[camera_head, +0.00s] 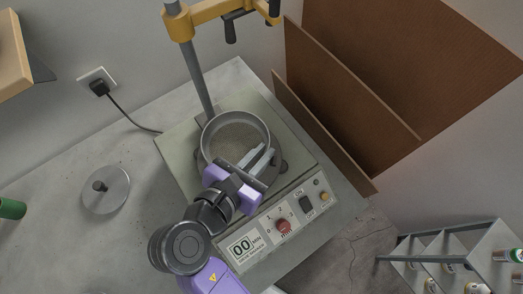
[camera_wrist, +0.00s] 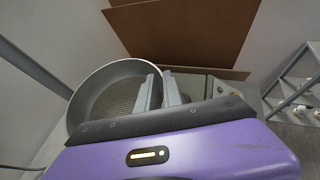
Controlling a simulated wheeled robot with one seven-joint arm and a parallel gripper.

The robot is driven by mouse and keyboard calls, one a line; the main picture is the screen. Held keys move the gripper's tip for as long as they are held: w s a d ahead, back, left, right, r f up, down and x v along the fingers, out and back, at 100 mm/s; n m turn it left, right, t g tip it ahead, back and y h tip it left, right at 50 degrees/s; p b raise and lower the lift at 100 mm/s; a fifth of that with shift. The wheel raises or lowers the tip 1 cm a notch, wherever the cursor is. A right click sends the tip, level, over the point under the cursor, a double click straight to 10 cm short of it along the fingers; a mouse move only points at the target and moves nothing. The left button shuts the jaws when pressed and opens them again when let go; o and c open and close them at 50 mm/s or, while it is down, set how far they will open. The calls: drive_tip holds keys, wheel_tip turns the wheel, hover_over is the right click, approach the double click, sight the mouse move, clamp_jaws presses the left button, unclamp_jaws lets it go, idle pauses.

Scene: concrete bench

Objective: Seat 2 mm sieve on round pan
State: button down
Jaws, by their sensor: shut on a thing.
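The sieve (camera_head: 232,138), a round metal ring with a mesh floor, is over the plate of the sieve shaker (camera_head: 180,150) in the head view. In the wrist view the sieve (camera_wrist: 112,98) fills the left middle, its mesh visible. My gripper (camera_head: 258,158) is shut on the sieve's near right wall, one finger inside the ring and one outside. The fingers (camera_wrist: 161,90) also show in the wrist view. The round pan cannot be made out; the sieve hides what is below it. I cannot tell whether the sieve rests on anything or is tilted slightly.
A clear round lid with a black knob (camera_head: 104,190) lies on the bench at left. The shaker's post (camera_head: 197,80) and yellow clamp arm (camera_head: 215,10) rise behind. Brown boards (camera_head: 340,100) lean at right. A control panel (camera_head: 275,225) faces front. A rack (camera_head: 455,255) stands lower right.

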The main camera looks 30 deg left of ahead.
drive_tip(key=shift+f, duration=0.5)
idle(0.3)
drive_tip(key=c, duration=1.4)
unclamp_jaws()
drive_tip(key=v, duration=0.7)
drive_tip(key=shift+s+r, duration=0.15)
drive_tip(key=shift+s, duration=0.25)
